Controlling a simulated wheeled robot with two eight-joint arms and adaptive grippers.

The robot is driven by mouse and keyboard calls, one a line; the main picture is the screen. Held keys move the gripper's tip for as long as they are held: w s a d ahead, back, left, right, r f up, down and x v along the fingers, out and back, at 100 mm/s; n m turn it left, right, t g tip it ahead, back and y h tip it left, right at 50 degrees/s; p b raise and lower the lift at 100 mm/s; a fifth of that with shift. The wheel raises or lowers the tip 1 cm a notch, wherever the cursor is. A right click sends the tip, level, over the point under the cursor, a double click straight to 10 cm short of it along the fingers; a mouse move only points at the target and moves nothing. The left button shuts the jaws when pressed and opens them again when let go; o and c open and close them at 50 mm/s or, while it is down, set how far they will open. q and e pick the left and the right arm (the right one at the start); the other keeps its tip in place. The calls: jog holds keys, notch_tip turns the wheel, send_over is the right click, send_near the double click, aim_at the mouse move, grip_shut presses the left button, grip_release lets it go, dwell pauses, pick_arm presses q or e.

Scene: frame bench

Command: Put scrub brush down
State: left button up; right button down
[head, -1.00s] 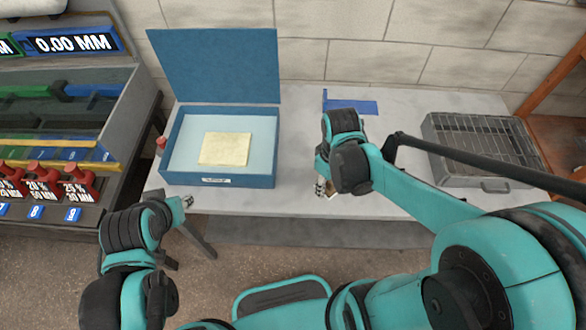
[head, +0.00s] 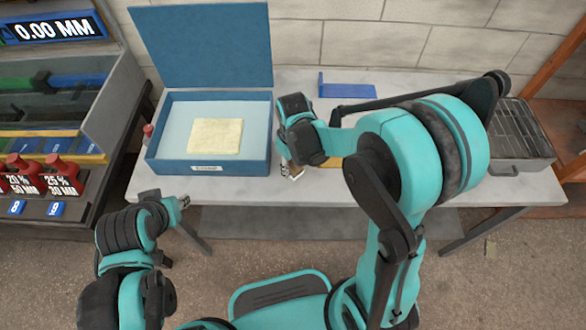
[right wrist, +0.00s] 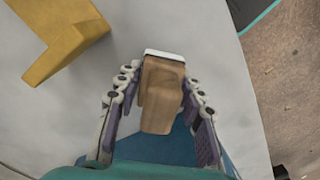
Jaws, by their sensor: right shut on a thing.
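The scrub brush (right wrist: 162,95), a wooden block with a white strip at one end, is between the fingers of my right gripper (right wrist: 158,100) in the right wrist view. The gripper is shut on it. In the head view my right gripper (head: 290,172) is just right of the open blue box, over the table's front part. The brush is mostly hidden there, and I cannot tell whether it touches the table (head: 235,187). My left gripper (head: 184,202) is low, in front of the table's left end, its fingers too small to read.
The open blue box (head: 210,168) holds a pale yellow pad (head: 215,136). A yellow angled piece (right wrist: 65,45) lies near the brush. A blue piece (head: 347,91) lies at the back, and a metal grill case (head: 520,165) stands at the right. Red bottles (head: 62,175) stand far left.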

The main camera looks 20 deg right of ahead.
jog(key=shift+f, duration=0.3)
jog(key=shift+s+f+b, duration=0.2)
jog(key=shift+s+b, duration=0.05)
jog(key=shift+b, duration=0.15)
jog(key=c, duration=1.2)
grip_release()
jog(key=shift+a, duration=0.1)
jog(key=shift+o, duration=1.2)
jog(key=shift+w+f, duration=0.1)
jog(key=shift+f, duration=0.05)
jog(key=shift+w, duration=0.15)
